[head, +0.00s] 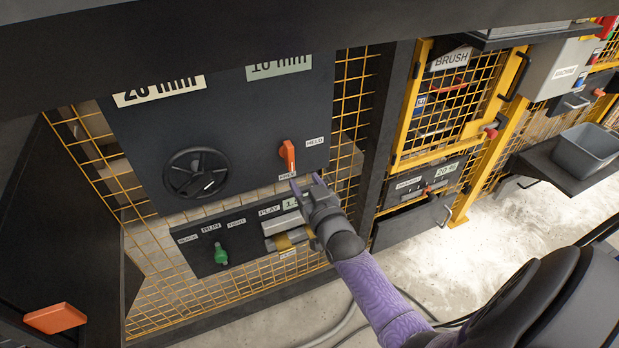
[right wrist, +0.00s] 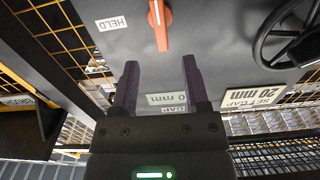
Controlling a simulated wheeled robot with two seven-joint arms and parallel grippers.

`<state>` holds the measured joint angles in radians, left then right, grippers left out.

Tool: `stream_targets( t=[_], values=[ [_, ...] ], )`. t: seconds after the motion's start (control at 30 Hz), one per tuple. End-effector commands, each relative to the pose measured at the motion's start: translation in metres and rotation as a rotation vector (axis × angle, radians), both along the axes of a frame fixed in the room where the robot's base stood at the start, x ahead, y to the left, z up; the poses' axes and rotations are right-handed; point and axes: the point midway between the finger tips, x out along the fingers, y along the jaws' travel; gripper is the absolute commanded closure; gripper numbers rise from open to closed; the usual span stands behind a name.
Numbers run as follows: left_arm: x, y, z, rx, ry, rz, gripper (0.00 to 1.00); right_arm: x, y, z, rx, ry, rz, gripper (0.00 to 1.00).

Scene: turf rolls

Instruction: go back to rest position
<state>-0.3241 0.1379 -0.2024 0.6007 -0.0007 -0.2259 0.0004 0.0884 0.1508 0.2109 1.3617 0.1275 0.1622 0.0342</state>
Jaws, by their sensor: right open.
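My right gripper (head: 305,184) is open in front of the dark machine panel (head: 240,130), just below and right of an orange lever (head: 288,156). In the right wrist view its two purple fingers (right wrist: 160,85) stand apart with nothing between them. The lever (right wrist: 160,25) lies beyond the fingertips there, with a gap, so the fingers do not hold it. In the head view the lever is roughly upright, its lower end near the FREE label (head: 288,176); the HELD label (head: 314,142) is to its right. My left gripper is not in view.
A black handwheel (head: 196,172) is left of the lever. A green knob (head: 221,254) is on the lower panel. A yellow mesh door (head: 440,105) and an open drawer (head: 412,222) are to the right, then a grey bin (head: 585,152). Pale floor (head: 500,255) is open at right.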

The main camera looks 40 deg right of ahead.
Motion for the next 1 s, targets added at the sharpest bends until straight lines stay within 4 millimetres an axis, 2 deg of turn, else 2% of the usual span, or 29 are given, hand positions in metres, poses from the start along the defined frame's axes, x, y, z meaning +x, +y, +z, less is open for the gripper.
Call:
stream_targets(
  t=[0.07, 0.17, 0.53, 0.57, 0.63, 0.67, 0.77, 0.8, 0.87, 0.9, 0.97, 1.0],
  values=[
    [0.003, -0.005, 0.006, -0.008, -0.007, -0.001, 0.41, -0.011, 0.003, 0.002, 0.001, 0.001, 0.0, 0.41],
    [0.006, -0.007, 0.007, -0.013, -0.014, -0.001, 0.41, -0.017, 0.004, 0.0, 0.0, 0.0, 0.0, 0.41],
    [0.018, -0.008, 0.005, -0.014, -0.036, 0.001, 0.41, -0.018, 0.004, -0.001, 0.0, 0.0, 0.0, 0.41],
    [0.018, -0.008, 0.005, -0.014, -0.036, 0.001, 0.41, -0.018, 0.005, -0.002, 0.001, 0.003, 0.001, 0.41],
    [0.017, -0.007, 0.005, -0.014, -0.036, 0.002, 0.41, -0.022, 0.008, -0.016, 0.005, 0.045, 0.009, 0.41],
    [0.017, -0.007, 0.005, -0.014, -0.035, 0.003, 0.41, -0.026, 0.012, -0.029, 0.008, 0.084, 0.017, 0.41],
    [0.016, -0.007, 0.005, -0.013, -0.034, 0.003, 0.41, -0.059, 0.033, -0.102, 0.022, 0.322, 0.065, 0.41],
    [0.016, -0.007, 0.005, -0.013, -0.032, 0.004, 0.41, -0.082, 0.043, -0.138, 0.026, 0.444, 0.091, 0.41],
    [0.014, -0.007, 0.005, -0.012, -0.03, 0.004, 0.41, -0.124, 0.058, -0.186, 0.029, 0.628, 0.129, 0.41],
    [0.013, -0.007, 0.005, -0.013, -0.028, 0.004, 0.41, -0.156, 0.067, -0.215, 0.027, 0.748, 0.155, 0.41],
    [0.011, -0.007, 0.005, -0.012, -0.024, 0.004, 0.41, -0.209, 0.079, -0.251, 0.022, 0.928, 0.194, 0.41],
    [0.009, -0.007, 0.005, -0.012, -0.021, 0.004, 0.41, -0.245, 0.085, -0.27, 0.016, 1.042, 0.22, 0.41]
  ],
)
